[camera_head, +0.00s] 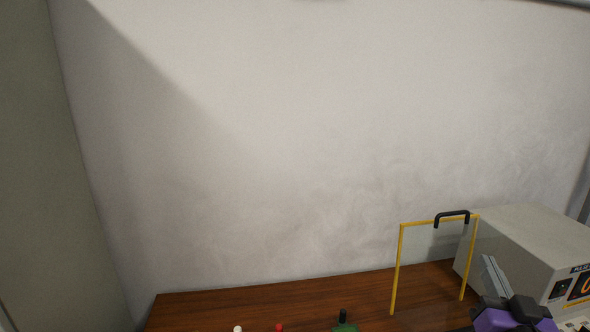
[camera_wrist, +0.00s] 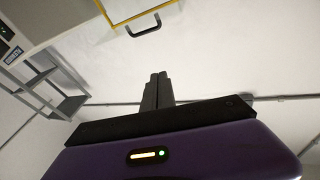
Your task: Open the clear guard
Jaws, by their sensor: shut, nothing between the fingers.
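The clear guard (camera_head: 432,248) is a see-through panel in a yellow frame, standing upright on the wooden bench in the head view. Its black handle (camera_head: 452,216) is on the top edge. In the wrist view the handle (camera_wrist: 145,27) and part of the yellow frame (camera_wrist: 107,17) show at the top. My gripper (camera_head: 487,262) is at the lower right of the head view, in front of the grey instrument box and right of the guard. In the wrist view my gripper (camera_wrist: 158,78) has its fingers together, empty and apart from the handle. The guard's lower edge is unclear.
The grey instrument box (camera_head: 520,238) stands at the right. White (camera_head: 238,328), red (camera_head: 280,327) and black-and-green (camera_head: 344,322) items are cut off at the bottom edge. The left part of the wooden bench (camera_head: 220,306) is clear. A plain wall is behind.

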